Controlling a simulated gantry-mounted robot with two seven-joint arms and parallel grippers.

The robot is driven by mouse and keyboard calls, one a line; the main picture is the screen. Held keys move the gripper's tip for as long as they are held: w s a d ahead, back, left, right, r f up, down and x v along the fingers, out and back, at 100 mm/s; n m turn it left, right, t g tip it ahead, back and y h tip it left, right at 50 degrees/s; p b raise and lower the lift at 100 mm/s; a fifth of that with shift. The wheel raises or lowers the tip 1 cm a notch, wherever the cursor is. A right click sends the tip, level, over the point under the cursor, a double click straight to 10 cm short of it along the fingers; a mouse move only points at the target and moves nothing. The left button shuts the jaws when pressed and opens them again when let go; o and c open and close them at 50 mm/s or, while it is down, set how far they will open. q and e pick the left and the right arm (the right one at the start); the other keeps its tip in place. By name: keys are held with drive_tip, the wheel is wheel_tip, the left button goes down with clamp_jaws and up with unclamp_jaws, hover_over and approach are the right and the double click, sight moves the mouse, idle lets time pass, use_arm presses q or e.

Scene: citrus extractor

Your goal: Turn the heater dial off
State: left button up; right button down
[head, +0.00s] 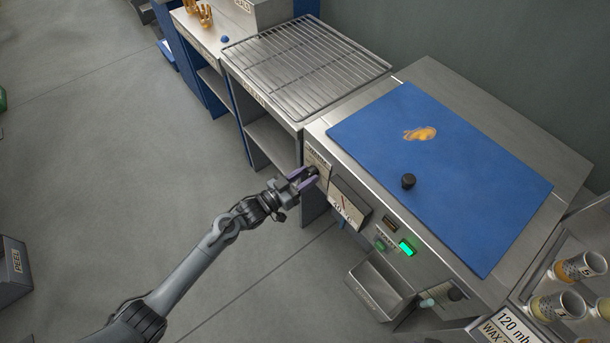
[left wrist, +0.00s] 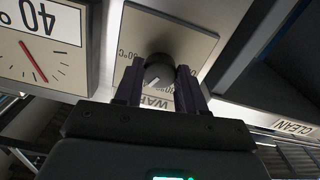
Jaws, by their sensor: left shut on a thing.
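The heater dial (left wrist: 158,72) is a dark round knob with a light pointer line. It sits on a beige plate (left wrist: 190,40) with temperature marks and a label beginning "WAR", partly hidden by my gripper. My left gripper (left wrist: 160,85) is shut on the dial, with one purple-grey finger on each side of it. In the head view my left gripper (head: 303,179) is at the front panel of the machine, and its fingers hide most of the dial. My right gripper is not in view.
A gauge (head: 348,203) with a red needle is right beside the dial plate. A lit green button (head: 407,247) and a metal tray (head: 378,285) are further right. Open floor lies in front.

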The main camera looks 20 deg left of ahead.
use_arm(q)
drive_tip(key=n+p, duration=0.3)
drive_tip(key=n, duration=0.1)
drive_tip(key=shift+r+p, duration=0.3)
drive_tip(key=shift+p, duration=0.1)
drive_tip(key=n+p, duration=0.2)
drive_tip(key=shift+n, duration=0.3)
drive_tip(key=n+p, duration=0.2)
drive_tip(key=n, duration=0.1)
drive_tip(key=shift+n, duration=0.4)
drive_tip(key=n+p, duration=0.1)
drive_tip(key=n, duration=0.2)
drive_tip(key=shift+n+p, duration=0.3)
drive_tip(key=shift+p, duration=0.05)
drive_tip(key=n+p, duration=0.1)
drive_tip(key=n, duration=0.1)
drive_tip(key=shift+n, duration=0.3)
drive_tip(key=n, duration=0.3)
drive_tip(key=shift+p, duration=0.4)
drive_tip(key=shift+f+n+p, duration=0.1)
drive_tip(key=shift+n+p, duration=0.2)
drive_tip(key=shift+n, duration=1.4)
